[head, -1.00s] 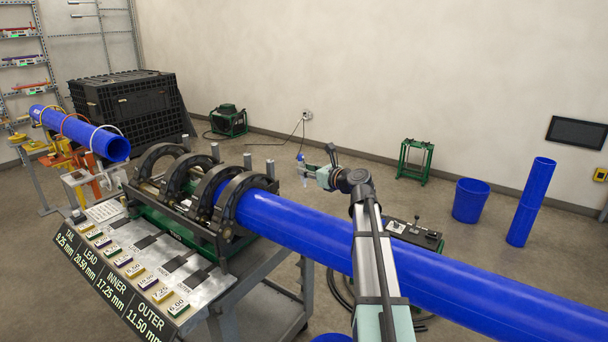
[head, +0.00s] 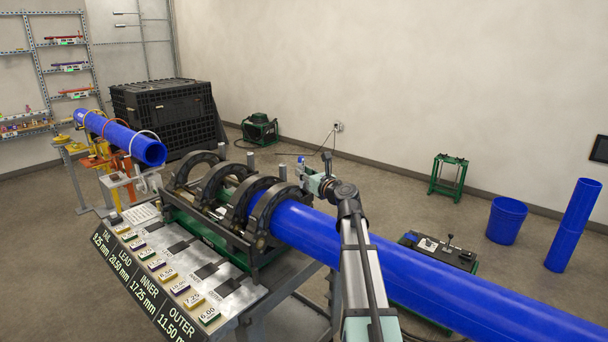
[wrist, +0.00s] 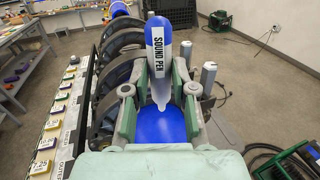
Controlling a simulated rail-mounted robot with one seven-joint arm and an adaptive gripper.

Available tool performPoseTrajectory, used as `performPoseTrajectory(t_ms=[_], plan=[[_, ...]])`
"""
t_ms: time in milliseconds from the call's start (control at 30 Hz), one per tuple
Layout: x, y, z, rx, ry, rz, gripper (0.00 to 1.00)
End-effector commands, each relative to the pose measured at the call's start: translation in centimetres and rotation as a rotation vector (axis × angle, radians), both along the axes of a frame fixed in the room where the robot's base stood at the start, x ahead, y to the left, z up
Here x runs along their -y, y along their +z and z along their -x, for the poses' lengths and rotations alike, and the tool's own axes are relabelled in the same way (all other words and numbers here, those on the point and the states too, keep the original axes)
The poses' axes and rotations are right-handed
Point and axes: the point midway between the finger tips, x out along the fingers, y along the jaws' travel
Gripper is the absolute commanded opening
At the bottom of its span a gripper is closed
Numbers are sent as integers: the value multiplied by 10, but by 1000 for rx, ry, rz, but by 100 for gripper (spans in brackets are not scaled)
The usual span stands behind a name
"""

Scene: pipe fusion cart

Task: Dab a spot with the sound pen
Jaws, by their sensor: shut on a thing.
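My gripper (head: 304,174) is shut on the sound pen, near the blue pipe (head: 390,258) and the rightmost black clamp ring (head: 268,216). In the wrist view, the sound pen (wrist: 158,54) stands between the two fingers of my gripper (wrist: 160,95). It has a blue barrel, a white label reading SOUND PEN and a grey tapered end pointing down the picture. The blue pipe (wrist: 160,128) shows behind and below that end. I cannot tell whether the pen touches the pipe. In the head view the pen is very small.
The cart's front panel (head: 150,290) lists TAIL, LEAD, INNER and OUTER sizes, with a row of numbered blocks beside it. Another blue pipe (head: 120,138) lies at the left. A black crate (head: 165,115), green stand (head: 448,177) and blue bin (head: 506,220) stand on the floor.

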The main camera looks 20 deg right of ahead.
Motion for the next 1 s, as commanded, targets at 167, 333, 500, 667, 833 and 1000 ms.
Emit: performPoseTrajectory(t_ms=[167, 333, 500, 667, 833, 1000], plan=[[0, 0, 0, -1, 0, 0, 3], [0, 1, 1, -1, 0, 0, 3], [0, -10, 0, -2, 0, 1, 3], [0, -23, 1, -2, 0, 1, 3], [0, -38, 0, -1, 1, -1, 3], [0, -53, 0, -1, 1, 1, 3]])
